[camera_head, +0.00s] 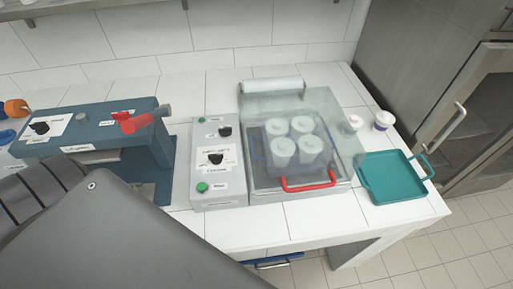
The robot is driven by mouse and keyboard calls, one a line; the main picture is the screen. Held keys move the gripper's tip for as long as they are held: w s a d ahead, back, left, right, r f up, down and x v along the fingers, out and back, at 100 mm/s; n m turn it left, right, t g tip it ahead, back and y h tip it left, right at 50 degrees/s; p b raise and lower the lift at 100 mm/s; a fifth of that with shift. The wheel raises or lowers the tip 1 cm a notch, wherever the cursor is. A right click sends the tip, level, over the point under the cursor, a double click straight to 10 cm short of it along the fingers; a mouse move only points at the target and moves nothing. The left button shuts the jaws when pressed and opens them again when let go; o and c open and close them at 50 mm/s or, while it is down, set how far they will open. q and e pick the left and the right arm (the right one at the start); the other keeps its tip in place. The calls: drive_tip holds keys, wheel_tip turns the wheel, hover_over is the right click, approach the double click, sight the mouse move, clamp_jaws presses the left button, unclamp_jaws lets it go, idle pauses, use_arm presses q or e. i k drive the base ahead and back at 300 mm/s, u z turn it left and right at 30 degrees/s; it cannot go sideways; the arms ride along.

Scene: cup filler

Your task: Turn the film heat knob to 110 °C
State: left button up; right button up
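A light grey control box (233,190) stands on the tiled counter, left of the clear-lidded machine. It carries two black knobs, an upper knob (225,131) and a lower knob (215,158) with a white printed dial label. The print is too small to read, so I cannot tell which is the film heat knob or its setting. A green button (203,187) sits near the box's front edge. A large grey link of my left arm fills the lower left. Neither gripper shows in the view.
A sealing machine with a clear lid (330,125), red handle (308,187) and several cups inside stands right of the box. A teal tray (366,192) lies at the counter's right edge. A blue machine (60,165) with another black knob (40,128) stands left.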

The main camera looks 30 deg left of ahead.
sight(216, 159)
drive_tip(key=u, duration=1.4)
